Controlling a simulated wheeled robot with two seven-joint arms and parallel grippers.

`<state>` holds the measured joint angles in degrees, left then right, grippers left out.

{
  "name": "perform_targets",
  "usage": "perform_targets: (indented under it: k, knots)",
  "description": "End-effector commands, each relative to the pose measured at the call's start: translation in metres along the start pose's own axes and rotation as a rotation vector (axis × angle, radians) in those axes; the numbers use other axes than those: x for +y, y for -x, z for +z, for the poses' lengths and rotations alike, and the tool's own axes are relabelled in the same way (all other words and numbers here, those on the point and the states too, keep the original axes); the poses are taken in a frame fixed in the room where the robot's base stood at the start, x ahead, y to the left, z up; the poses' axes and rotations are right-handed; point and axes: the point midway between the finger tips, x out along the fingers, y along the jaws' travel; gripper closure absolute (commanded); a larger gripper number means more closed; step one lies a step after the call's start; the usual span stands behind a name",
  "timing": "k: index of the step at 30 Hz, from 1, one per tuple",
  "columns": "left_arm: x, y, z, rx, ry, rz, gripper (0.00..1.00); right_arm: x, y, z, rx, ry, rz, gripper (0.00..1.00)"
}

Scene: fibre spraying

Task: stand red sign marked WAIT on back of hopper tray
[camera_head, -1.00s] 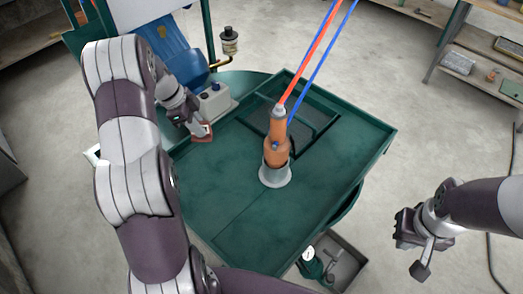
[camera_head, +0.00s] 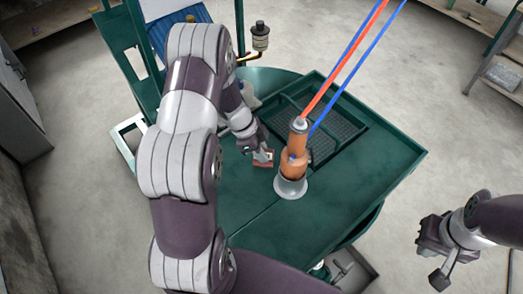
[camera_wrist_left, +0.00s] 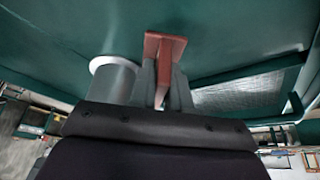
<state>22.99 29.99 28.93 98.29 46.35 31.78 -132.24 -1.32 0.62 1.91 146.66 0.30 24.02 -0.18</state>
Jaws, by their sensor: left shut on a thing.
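My left gripper (camera_head: 260,154) is shut on a small red sign (camera_head: 263,158), held over the green hopper tray (camera_head: 250,218), just left of the orange spray tool. In the left wrist view the red sign (camera_wrist_left: 164,48) sits between the fingers (camera_wrist_left: 158,85), with a flat red piece across its end. I cannot read any marking on it, nor tell if it touches the tray. My right gripper (camera_head: 434,255) is open and empty, off the tray at the lower right.
The orange spray tool (camera_head: 294,165) stands upright on a grey round base, with red and blue hoses rising from it. A dark grate (camera_head: 335,130) lies in the tray behind it. A blue chute (camera_head: 170,35) and a small canister (camera_head: 260,36) are at the back left.

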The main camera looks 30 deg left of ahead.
Motion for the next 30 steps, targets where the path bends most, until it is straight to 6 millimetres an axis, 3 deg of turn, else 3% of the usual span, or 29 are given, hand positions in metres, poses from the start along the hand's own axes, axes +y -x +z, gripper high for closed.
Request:
perform_targets:
  k: [2,12,13,15,26,30]
  knots:
    - [-0.001,-0.007,0.003,0.000,0.002,0.000,1.00,0.000,0.008,-0.001,0.000,0.000,0.000,1.00]
    - [-0.002,-0.015,0.007,0.001,-0.001,-0.003,1.00,0.000,0.003,0.000,0.000,0.000,0.000,1.00]
    - [-0.001,-0.014,0.006,0.001,-0.001,-0.003,0.77,0.000,0.004,0.000,0.000,0.000,0.000,1.00]
    - [-0.001,-0.014,0.006,0.001,-0.001,-0.003,0.58,0.000,0.004,0.000,0.000,0.000,0.000,1.00]
    - [-0.002,-0.010,0.006,0.001,-0.002,-0.005,0.58,0.000,0.004,0.000,0.000,0.000,0.000,1.00]
    - [-0.002,0.012,0.007,0.000,-0.002,-0.007,0.58,0.000,-0.006,0.001,0.000,0.000,0.000,1.00]
